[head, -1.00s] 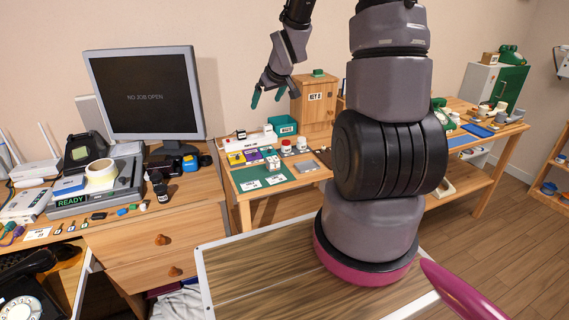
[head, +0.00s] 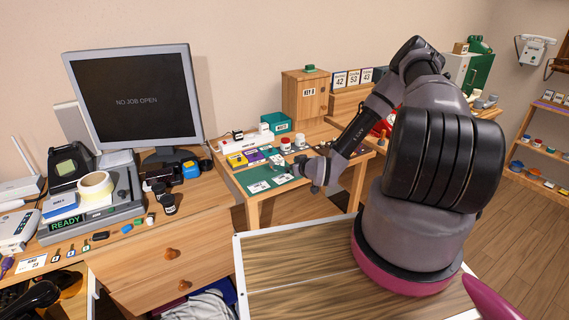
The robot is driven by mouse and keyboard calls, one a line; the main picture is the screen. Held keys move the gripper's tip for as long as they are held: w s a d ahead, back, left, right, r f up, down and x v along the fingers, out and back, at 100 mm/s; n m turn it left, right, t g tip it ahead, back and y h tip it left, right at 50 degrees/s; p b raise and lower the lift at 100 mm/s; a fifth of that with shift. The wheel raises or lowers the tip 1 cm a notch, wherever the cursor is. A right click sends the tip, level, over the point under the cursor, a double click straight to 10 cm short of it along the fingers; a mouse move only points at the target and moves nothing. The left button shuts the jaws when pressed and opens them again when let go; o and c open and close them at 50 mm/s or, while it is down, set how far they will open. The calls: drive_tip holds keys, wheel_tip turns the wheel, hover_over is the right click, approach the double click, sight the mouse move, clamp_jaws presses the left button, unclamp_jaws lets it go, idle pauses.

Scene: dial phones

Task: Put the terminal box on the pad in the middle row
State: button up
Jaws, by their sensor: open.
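My gripper (head: 294,171) is low over the green mat (head: 245,178) on the small wooden table, reaching in from the right. Its teal fingers are small and partly lost against the mat; the jaws are open. A small pale box with dark or red marks (head: 275,159) stands on the mat close by the fingers; it may be the terminal box, but its label is too small to read. A yellow pad (head: 237,160) and a purple pad (head: 255,157) lie behind, and white cards (head: 258,186) lie at the front. I cannot tell which pad is the middle row.
White jars with red (head: 286,144) and a teal box (head: 276,122) stand behind the mat. A wooden key cabinet (head: 305,95) rises at the back. The monitor (head: 135,98) and a crowded desk are at left. A shelf (head: 552,135) stands far right.

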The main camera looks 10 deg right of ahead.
sight(280, 163)
drive_tip(key=shift+f, duration=0.2)
drive_tip(key=x, duration=1)
drive_tip(key=shift+w+d+f, duration=0.1)
drive_tip(key=shift+w+d, duration=0.1)
drive_tip(key=shift+w, duration=0.1)
clamp_jaws()
